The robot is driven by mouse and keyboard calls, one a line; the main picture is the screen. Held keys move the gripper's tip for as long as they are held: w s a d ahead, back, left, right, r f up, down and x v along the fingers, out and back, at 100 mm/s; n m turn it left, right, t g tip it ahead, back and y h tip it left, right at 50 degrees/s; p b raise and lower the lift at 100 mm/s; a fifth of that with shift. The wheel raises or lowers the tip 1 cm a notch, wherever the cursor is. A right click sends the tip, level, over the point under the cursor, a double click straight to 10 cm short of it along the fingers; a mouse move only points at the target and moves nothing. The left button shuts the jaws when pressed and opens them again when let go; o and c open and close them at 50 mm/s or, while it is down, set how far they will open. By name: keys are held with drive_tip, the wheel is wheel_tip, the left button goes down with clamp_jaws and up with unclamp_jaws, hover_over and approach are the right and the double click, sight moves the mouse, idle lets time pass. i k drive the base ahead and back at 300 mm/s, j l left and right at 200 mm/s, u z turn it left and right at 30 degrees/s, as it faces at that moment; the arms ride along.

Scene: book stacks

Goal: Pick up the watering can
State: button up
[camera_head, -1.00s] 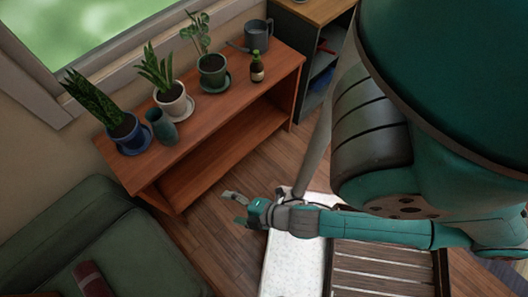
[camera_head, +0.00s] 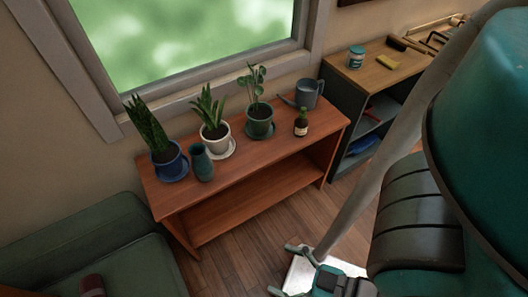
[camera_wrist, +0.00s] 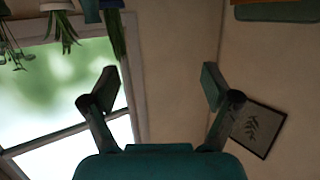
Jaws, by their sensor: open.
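The watering can (camera_head: 309,92) is grey-blue with a long spout pointing left. It stands upright at the far right end of the wooden shelf top (camera_head: 235,170), in the head view. My gripper (camera_head: 290,270) is at the bottom of the head view, low in front of the shelf and well apart from the can. In the wrist view my gripper (camera_wrist: 158,88) is open and empty, its two fingers spread. The watering can is not visible in the wrist view.
Other plants and a teal vase (camera_head: 201,162) sit further left. A dark cabinet (camera_head: 350,100) adjoins on the right. A green sofa (camera_head: 90,245) is at lower left.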

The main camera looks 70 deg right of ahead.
sight(306, 95)
drive_tip(key=k+l+z, duration=0.15)
drive_tip(key=z, duration=1.5)
